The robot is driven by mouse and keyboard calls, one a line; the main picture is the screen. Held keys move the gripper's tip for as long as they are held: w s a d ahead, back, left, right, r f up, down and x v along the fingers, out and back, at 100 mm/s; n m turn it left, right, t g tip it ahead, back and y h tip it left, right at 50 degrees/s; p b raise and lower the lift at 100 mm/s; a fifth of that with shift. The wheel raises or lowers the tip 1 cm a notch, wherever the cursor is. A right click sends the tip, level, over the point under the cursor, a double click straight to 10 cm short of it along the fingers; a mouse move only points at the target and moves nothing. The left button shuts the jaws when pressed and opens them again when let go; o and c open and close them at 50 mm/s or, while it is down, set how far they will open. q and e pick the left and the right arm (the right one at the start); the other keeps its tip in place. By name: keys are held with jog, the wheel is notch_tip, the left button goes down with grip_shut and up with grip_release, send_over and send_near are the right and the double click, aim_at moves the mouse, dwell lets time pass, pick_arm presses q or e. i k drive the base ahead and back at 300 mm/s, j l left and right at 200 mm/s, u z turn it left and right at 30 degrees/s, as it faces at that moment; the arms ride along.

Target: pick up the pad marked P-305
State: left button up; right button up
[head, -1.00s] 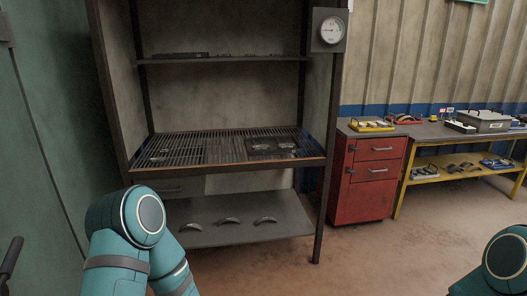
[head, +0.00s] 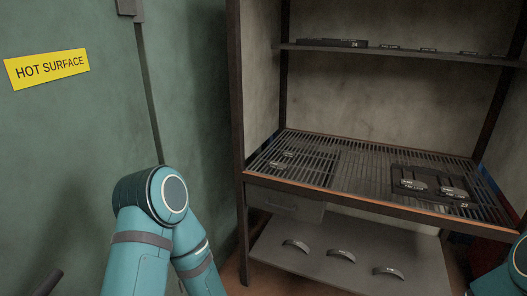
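No pad with a readable P-305 mark shows; the marks are too small to read. Two pads, a left one (head: 413,185) and a right one (head: 453,193), lie on a dark tray (head: 433,174) on the right of the grated shelf (head: 350,156). Smaller pieces (head: 283,160) lie at the left of that grate. Curved shoes (head: 296,246) lie on the lower shelf (head: 320,262). My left arm stands at lower left and my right arm shows at the right edge. Neither gripper is in view.
A dark rack post (head: 237,130) stands left of the shelves. The upper shelf (head: 400,54) holds a dark flat block (head: 332,43) and small labels. A green wall with a yellow HOT SURFACE sign (head: 47,68) is at left. The middle of the grate is clear.

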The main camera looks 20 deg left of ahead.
aim_at(285, 154)
jog(key=i+j+u, duration=0.1)
jog(key=i, duration=0.3)
jog(key=i+j, duration=0.25)
jog(key=i+j+u, duration=0.15)
jog(key=i, duration=0.35)
jog(key=i+z, duration=0.1)
